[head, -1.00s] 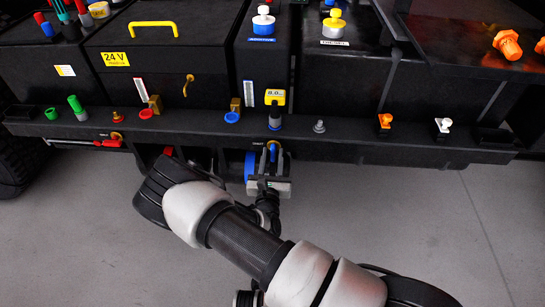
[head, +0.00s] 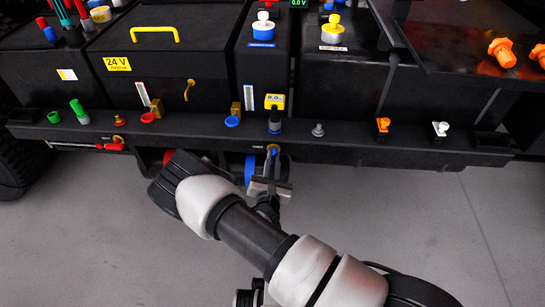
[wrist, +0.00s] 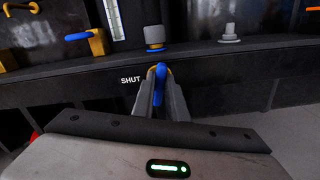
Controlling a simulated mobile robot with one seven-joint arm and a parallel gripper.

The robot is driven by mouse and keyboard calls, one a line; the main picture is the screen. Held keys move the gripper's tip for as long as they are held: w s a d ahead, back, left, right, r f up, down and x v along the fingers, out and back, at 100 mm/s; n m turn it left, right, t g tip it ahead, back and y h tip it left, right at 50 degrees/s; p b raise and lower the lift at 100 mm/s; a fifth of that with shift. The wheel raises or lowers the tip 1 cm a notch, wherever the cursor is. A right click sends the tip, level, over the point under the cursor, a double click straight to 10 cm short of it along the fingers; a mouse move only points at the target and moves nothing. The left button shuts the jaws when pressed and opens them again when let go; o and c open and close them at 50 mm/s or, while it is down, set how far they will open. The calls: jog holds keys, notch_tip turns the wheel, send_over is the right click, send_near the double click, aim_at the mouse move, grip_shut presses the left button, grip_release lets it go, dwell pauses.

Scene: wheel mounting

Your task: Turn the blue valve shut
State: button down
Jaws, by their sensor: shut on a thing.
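The blue valve handle (wrist: 161,75) stands roughly upright on the dark front rail, with a yellow ring behind it. Its blue top (head: 273,150) shows just above my gripper in the head view. The white label SHUT (wrist: 130,80) is to the left of the handle in the wrist view. My gripper (wrist: 160,98) is shut on the handle, one finger on each side; it also shows below the rail in the head view (head: 271,168). The fingers hide the lower part of the handle.
The dark rail (head: 350,137) runs across, carrying a grey fitting (head: 318,130), an orange valve (head: 383,125) and a white valve (head: 440,128). A blue round part (head: 250,168) is just left of my gripper. The floor (head: 400,230) is clear.

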jog(key=m+p, duration=0.1)
jog(key=m, duration=0.2)
jog(key=shift+d+m+p, duration=0.1)
jog(key=shift+m+p, duration=0.2)
jog(key=shift+m, duration=0.1)
jog(key=m+p, duration=0.1)
jog(key=m, duration=0.2)
jog(key=shift+f+m, duration=0.15)
jog(key=shift+m, duration=0.15)
jog(key=m, duration=0.3)
jog(key=shift+d+f+m+p, duration=0.1)
jog(key=shift+m+p, duration=0.2)
jog(key=shift+p, duration=0.1)
jog(key=shift+f+m, duration=0.15)
jog(key=shift+m, duration=1.65)
jog(key=c, duration=1.8)
grip_release()
jog(key=shift+o, duration=0.2)
jog(key=shift+s, duration=0.1)
jog(key=s+p, duration=0.2)
jog(key=s, duration=1.5)
jog(key=shift+s+a, duration=0.2)
jog(key=shift+a, duration=0.1)
